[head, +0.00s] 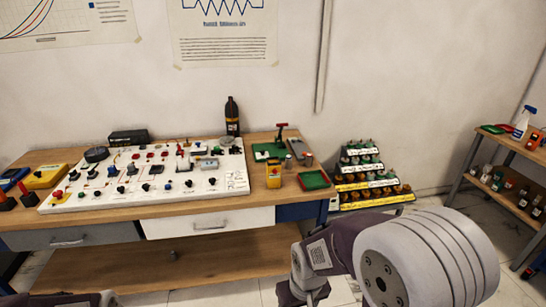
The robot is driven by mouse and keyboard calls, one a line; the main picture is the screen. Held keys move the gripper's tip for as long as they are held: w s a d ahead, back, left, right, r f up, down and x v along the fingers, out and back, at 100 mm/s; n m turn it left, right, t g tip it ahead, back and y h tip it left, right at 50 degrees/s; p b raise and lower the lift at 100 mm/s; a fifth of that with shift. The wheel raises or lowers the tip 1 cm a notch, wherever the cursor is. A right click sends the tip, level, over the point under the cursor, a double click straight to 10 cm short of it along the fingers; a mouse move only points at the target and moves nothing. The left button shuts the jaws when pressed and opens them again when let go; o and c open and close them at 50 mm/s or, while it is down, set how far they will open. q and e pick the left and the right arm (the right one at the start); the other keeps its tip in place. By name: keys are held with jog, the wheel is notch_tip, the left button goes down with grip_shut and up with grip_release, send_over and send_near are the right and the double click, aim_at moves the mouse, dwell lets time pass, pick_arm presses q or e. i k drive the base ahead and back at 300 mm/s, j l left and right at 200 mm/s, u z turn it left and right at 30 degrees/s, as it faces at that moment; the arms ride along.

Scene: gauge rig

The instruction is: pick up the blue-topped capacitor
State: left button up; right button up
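I cannot pick out a blue-topped capacitor with certainty. A white component board (225,182) on the workbench carries many small parts, too small to name. A stepped rack (371,186) to the right of the bench holds rows of small round parts, and their tops are too small to tell apart by colour. One of my arms fills the lower right of the head view, and a small piece of my body shows at the bottom left edge. Neither gripper's fingertips show.
A side shelf (514,143) with a spray bottle (522,122) stands at the far right. Tiled floor shows between them.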

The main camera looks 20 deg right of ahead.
aim_at(288, 158)
jog(key=i+l+u, duration=0.2)
jog(key=l+u, duration=0.2)
jog(key=l, duration=0.35)
jog(key=l+u, duration=0.4)
jog(key=l, duration=0.3)
jog(key=l+u, duration=0.4)
jog(key=l, duration=0.45)
jog(key=k+l+u, duration=0.1)
jog(key=l+u, duration=0.3)
jog(key=l, duration=0.35)
jog(key=l+u, duration=0.2)
jog(key=l, duration=0.2)
jog(key=k+l+u, duration=0.2)
jog(key=l, duration=0.45)
jog(key=i+l, duration=0.15)
jog(key=l, duration=0.15)
